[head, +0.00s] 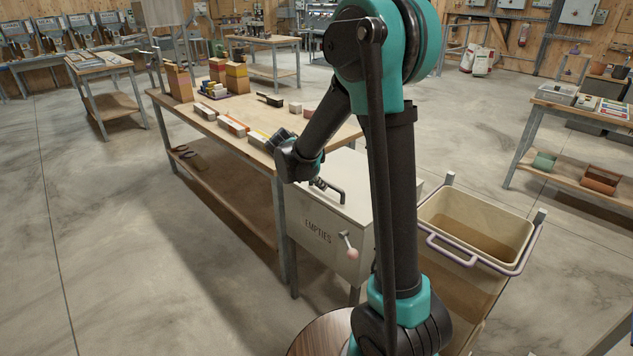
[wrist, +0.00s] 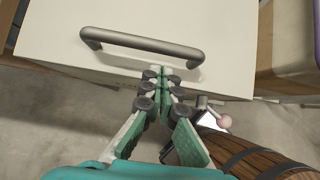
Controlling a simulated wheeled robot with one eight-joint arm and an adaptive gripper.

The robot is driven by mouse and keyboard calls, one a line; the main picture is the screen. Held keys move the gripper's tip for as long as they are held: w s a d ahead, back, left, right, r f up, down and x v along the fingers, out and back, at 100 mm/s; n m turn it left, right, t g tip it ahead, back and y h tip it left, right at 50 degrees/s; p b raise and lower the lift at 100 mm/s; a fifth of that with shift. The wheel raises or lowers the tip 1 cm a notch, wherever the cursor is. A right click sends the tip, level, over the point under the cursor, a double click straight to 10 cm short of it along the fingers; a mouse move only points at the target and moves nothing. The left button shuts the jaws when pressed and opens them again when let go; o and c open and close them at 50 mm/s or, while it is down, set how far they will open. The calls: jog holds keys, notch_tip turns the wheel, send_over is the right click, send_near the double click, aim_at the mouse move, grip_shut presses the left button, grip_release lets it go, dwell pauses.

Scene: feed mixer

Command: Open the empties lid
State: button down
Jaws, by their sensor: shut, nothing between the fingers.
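The empties box (head: 318,236) is a cream metal bin marked EMPTIES. Its lid (head: 345,165) lies flat and looks closed; the lid also fills the top of the wrist view (wrist: 225,22). A grey bar handle (wrist: 140,45) stands on the lid near its front edge; in the head view the handle (head: 334,191) is dark. My gripper (wrist: 163,72) is shut and empty, its fingertips close to the handle's right end; contact cannot be told. In the head view my wrist hides part of the fingers. A lever with a pink knob (wrist: 225,121) is on the box front.
A long workbench (head: 235,118) with boxes and small items adjoins the box behind. A beige tub (head: 475,225) with a purple handle stands close on the right. A wooden barrel (wrist: 262,160) stands in front. Open floor lies to the left.

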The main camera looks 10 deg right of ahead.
aim_at(332, 196)
jog(key=shift+x, duration=2.05)
jog(key=shift+r, duration=0.15)
